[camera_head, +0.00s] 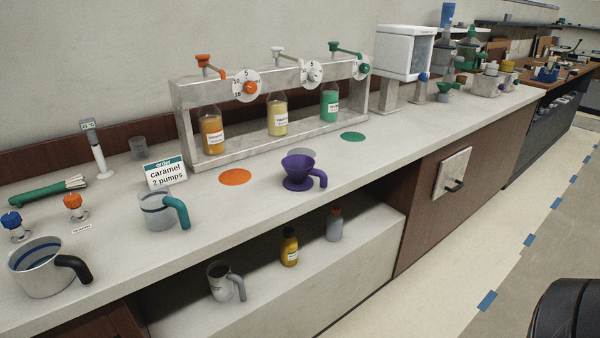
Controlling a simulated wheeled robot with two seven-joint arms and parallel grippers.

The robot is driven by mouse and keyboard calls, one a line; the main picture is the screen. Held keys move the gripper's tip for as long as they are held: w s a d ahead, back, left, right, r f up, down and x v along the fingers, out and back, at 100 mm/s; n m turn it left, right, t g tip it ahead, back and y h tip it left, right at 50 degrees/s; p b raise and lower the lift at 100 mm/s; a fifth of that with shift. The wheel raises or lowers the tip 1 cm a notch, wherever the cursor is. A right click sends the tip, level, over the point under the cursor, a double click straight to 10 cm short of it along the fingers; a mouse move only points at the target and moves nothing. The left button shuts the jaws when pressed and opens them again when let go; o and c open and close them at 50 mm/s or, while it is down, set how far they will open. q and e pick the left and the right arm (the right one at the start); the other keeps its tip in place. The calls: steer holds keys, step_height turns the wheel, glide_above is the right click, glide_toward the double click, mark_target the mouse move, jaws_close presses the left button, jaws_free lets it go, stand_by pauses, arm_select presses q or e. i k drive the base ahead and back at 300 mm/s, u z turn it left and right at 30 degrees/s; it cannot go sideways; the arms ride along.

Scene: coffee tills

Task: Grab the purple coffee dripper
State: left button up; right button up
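Neither of my grippers shows in the head view. A dark rounded shape at the bottom right corner is cut off by the frame.
A pump rack (180,123) with three syrup bottles stands behind the dripper. A teal-handled cup (157,212), an order card (166,172) and a black-handled pitcher (40,268) are left. A lower shelf (322,268) holds bottles and a mug. Counter around the dripper is clear.

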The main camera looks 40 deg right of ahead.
mark_target(298, 167)
steer(key=u, duration=0.35)
steer(key=k, duration=0.9)
steer(key=z, duration=0.7)
steer(key=i, duration=1.1)
steer(key=u, duration=0.2)
